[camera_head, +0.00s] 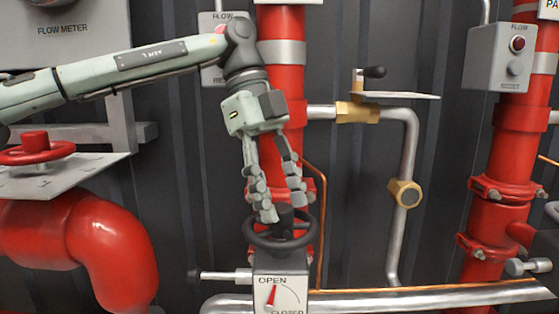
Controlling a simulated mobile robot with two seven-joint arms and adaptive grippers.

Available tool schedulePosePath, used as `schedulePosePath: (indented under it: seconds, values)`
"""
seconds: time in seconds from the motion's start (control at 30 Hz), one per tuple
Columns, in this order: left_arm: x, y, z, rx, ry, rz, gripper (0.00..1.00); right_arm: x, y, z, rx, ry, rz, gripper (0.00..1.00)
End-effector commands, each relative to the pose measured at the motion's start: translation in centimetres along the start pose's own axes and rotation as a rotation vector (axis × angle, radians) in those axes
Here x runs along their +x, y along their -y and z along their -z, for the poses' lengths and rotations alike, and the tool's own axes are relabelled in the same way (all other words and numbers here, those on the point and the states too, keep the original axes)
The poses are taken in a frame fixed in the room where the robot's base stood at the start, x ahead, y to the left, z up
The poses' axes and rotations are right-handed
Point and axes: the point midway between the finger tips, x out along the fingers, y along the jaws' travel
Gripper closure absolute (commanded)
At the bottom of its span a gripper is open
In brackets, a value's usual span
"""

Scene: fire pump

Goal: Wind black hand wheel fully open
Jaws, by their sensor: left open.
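The black hand wheel (263,240) lies level on top of a grey valve box at the lower middle, in front of a red pipe. The box's dial (280,295) reads OPEN at the top and CLOSED at the bottom, and its red pointer stands up near OPEN. My left gripper (284,210) points down from above with its fingers spread open. The fingertips are at the wheel's hub and upper side; I cannot tell whether they touch it. The gripper hides part of the wheel's back. My right gripper is not in view.
A red hand wheel (35,149) sits on a grey plate at the left, above a thick red elbow pipe (110,255). A FLOW box (500,57) is at the upper right. Silver pipes run along the bottom.

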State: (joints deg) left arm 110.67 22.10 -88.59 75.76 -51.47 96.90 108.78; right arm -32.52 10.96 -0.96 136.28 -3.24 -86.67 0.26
Motion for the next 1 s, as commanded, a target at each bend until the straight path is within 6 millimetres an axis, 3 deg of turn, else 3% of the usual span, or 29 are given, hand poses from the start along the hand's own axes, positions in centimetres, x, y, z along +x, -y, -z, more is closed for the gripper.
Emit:
schedulePosePath:
  seconds: [0.03, 0.2, 0.37, 0.7, 1.0]
  values:
    - [-0.8, 0.1, 0.5, 0.052, -0.002, -0.025, 0.53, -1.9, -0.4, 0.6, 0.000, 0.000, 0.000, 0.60]
    - [-0.3, 0.1, 0.2, 0.195, 0.000, -0.082, 0.53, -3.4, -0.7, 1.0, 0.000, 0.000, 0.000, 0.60]
    - [0.1, 0.2, 0.2, 0.280, 0.000, -0.117, 0.53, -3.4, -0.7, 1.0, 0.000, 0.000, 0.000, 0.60]
    - [0.3, 0.3, 0.6, 0.801, 0.003, -0.331, 0.53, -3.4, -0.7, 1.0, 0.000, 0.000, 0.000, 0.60]
    - [0.2, 0.2, 0.5, 0.867, 0.002, -0.356, 0.53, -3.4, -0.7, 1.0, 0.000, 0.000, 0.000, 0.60]
